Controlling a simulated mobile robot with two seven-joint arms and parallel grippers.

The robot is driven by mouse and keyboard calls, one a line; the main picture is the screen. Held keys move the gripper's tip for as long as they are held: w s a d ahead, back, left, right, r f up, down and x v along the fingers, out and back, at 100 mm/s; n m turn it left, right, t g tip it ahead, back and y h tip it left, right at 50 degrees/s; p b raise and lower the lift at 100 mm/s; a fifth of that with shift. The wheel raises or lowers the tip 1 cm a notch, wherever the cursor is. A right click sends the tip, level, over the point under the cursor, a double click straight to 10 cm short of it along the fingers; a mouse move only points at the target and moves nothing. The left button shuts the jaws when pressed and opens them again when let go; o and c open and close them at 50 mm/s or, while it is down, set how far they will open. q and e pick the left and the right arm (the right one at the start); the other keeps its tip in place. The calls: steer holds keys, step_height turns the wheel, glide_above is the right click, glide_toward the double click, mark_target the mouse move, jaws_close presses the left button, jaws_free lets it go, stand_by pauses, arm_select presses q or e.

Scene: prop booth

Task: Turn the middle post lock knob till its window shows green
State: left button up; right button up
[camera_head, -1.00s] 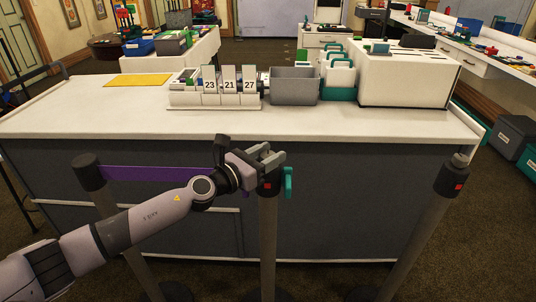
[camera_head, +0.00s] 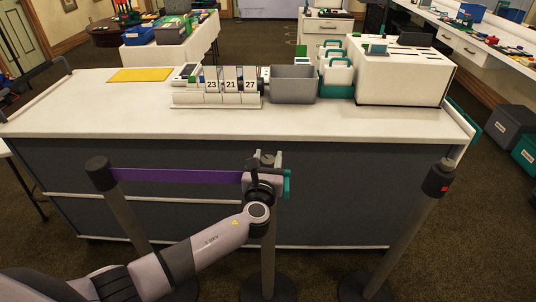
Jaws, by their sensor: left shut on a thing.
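The middle post (camera_head: 268,255) stands in front of the counter, grey with a dark head. My left gripper (camera_head: 266,161) is at the top of that head, its fingers closed around the lock knob (camera_head: 267,158), which is mostly hidden between them. My wrist covers the front of the head, so the middle post's window is hidden and its colour cannot be seen. A teal part (camera_head: 287,184) shows at the right side of the head. My right gripper is not in view.
A purple belt (camera_head: 180,175) runs from the left post (camera_head: 101,174) to the middle post. The right post (camera_head: 437,180) has a red window. The white counter (camera_head: 350,128) behind holds a number stand (camera_head: 218,97), a grey bin (camera_head: 292,84) and a white box (camera_head: 402,76).

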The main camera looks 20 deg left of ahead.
arm_select(q)
steer(key=n+y, duration=0.1)
steer(key=y+b, duration=0.1)
steer(key=shift+d+f+n+g+y, duration=0.15)
steer(key=shift+n+g+y, duration=0.15)
steer(key=shift+n+g, duration=0.1)
steer(key=n+g+y+b, duration=0.1)
steer(key=y, duration=0.1)
steer(key=shift+f+n+y, duration=0.1)
steer(key=shift+n+y, duration=0.2)
steer(key=shift+n, duration=0.1)
steer(key=n+g+y+b, duration=0.2)
steer(key=n+y+b, duration=0.1)
steer(key=shift+g+y+b, duration=0.4)
steer(key=shift+r+n+g+y+b, duration=0.25)
steer(key=shift+n+g+y+b, duration=0.65)
steer(key=shift+g+y+b, duration=0.15)
steer(key=o, duration=0.9)
steer(key=shift+o, duration=0.2)
